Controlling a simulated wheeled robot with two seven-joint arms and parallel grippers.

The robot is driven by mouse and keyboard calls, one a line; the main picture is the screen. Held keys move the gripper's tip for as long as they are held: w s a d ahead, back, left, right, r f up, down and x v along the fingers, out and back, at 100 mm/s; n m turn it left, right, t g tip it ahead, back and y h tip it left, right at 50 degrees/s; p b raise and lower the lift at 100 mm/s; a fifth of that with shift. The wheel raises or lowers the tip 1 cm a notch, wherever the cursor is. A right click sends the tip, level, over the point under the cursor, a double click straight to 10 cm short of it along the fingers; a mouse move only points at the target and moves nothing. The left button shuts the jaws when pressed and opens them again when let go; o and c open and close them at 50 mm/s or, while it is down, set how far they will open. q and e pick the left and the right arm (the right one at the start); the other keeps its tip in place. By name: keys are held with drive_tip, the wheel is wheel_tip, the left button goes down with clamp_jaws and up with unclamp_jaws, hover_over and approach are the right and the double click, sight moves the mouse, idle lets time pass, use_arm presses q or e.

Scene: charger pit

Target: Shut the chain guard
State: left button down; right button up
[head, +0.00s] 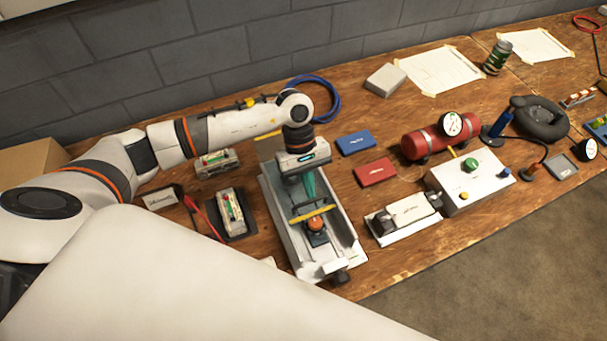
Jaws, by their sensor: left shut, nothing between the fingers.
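A long grey-white metal housing (347,238) with raised side walls lies on the wooden bench, in the middle of the head view. It looks like the chain guard's unit, but I cannot tell which part is the guard or how far open it is. Inside it are a teal piece, a yellow bar (312,214) and an orange-topped black block (316,228). My left gripper (308,186) points down over the upper half of the housing, shut and empty. Its fingertips are hard to make out, and I cannot tell whether they touch anything. My right gripper is out of view.
Left of the housing are two small battery-like units (231,212) and a red-handled tool. Right of it are a blue box (356,143), a red box (375,173), a white device (409,209), a control box (470,181) and a red air tank (427,143). A brick wall stands behind.

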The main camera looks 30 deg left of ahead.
use_arm(q)
drive_tip(key=s+d+b, duration=0.1)
drive_tip(key=s+d, duration=0.2)
drive_tip(key=s+d+b, duration=0.1)
drive_tip(key=s+d, duration=0.2)
drive_tip(key=shift+d+f, duration=0.1)
drive_tip(key=shift+d, duration=0.25)
drive_tip(key=shift+s+d, duration=0.3)
